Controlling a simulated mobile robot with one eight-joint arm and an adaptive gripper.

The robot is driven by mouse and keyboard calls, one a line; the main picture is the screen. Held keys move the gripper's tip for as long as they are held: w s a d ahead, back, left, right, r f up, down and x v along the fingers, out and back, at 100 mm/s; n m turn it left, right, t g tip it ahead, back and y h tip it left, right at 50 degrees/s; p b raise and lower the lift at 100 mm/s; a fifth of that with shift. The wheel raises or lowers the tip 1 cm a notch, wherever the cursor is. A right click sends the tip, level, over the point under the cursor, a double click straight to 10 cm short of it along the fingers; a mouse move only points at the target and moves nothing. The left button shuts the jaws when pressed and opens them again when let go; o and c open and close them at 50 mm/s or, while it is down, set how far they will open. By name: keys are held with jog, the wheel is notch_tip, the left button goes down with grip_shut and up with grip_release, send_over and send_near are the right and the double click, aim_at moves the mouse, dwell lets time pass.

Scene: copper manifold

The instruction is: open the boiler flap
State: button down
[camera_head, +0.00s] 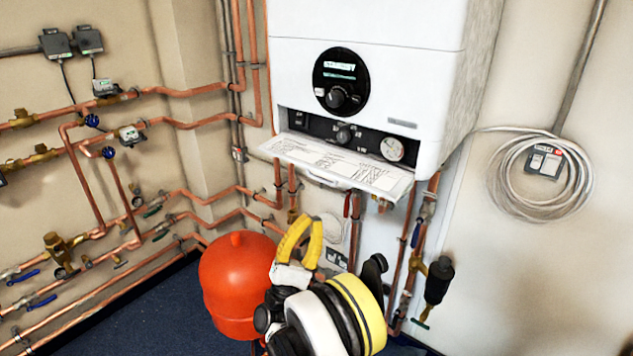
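The white boiler (400,95) hangs on the wall at the upper middle. Its flap (335,163) is a white panel with printed diagrams on its upper face. The flap is folded down and juts out from the boiler's lower front, and the dark control strip (310,124) with a knob and a round gauge shows behind it. My gripper (309,220), with yellow fingers, is below the flap in the picture and looks apart from it. The fingers are seen from behind, and the gap between their tips is unclear. I see nothing held.
A red tank (232,285) stands on the floor left of my arm. Copper pipes (205,200) with valves run along the left wall and below the boiler. A coiled grey cable (540,175) hangs on the right wall. The space before the flap looks free.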

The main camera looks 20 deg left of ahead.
aim_at(328, 169)
jog(key=w+r+n+g+y+p, duration=0.15)
jog(key=w+r+n, duration=0.25)
jog(key=w+n, duration=0.6)
jog(key=shift+n+g, duration=0.35)
jog(key=shift+n, duration=0.25)
jog(key=s+r, duration=0.1)
jog(key=s+r+b, duration=0.1)
jog(key=s, duration=0.1)
jog(key=shift+s+a+r, duration=0.15)
jog(key=shift+s+r, duration=0.15)
jog(key=shift+r, duration=0.05)
